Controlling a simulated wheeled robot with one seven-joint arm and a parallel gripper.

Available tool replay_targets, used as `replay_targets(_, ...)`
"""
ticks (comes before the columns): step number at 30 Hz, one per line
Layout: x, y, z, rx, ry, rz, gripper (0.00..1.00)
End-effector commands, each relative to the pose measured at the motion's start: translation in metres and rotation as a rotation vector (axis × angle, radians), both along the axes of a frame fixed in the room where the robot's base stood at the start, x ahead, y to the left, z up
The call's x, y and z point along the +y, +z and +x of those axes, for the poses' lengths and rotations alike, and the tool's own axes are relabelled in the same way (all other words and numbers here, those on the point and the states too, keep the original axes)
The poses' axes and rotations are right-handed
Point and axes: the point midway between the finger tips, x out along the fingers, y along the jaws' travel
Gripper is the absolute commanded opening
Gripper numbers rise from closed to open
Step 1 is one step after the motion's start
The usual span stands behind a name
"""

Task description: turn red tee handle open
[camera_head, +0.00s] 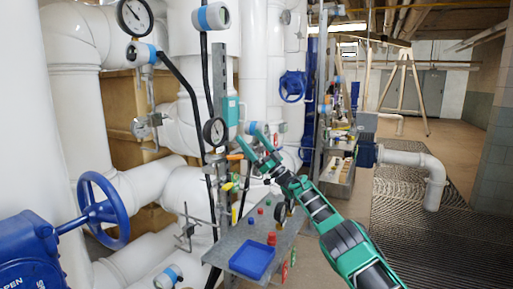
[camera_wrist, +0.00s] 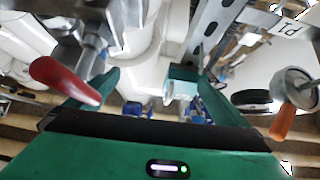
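A red handle (camera_wrist: 65,80) on a metal stem shows at the left of the wrist view. Its lower end is close to or overlaps my left finger in the picture; I cannot tell whether they touch. My gripper (camera_wrist: 158,88) has its two green fingers spread wide, with nothing held between them. In the head view my gripper (camera_head: 245,134) reaches up to the valves and pipes beside the grey upright. I cannot clearly make out the red handle in the head view, and the gripper may hide it.
An orange handle (camera_wrist: 283,122) sits right of my gripper in the wrist view. In the head view, a pressure gauge (camera_head: 214,131) and a teal box (camera_head: 229,112) are close by. A blue tray (camera_head: 252,259) lies on the bench below.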

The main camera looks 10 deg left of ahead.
Motion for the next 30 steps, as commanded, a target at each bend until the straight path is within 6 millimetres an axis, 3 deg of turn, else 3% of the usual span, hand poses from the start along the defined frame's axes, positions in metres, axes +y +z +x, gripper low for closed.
replay_targets(1, 0.023, 0.021, -0.023, -0.030, 0.050, 0.022, 0.82)
replay_targets(9, 0.024, 0.023, -0.024, -0.031, 0.051, 0.023, 0.82)
replay_targets(10, 0.008, 0.025, -0.017, -0.021, 0.011, 0.009, 0.82)
replay_targets(11, 0.008, 0.024, -0.017, -0.020, 0.010, 0.008, 0.82)
replay_targets(13, 0.006, 0.023, -0.016, -0.019, 0.007, 0.008, 0.36)
replay_targets(14, 0.004, 0.020, -0.015, -0.018, 0.005, 0.007, 0.28)
replay_targets(30, -0.024, -0.008, -0.018, -0.010, -0.006, 0.000, 0.28)
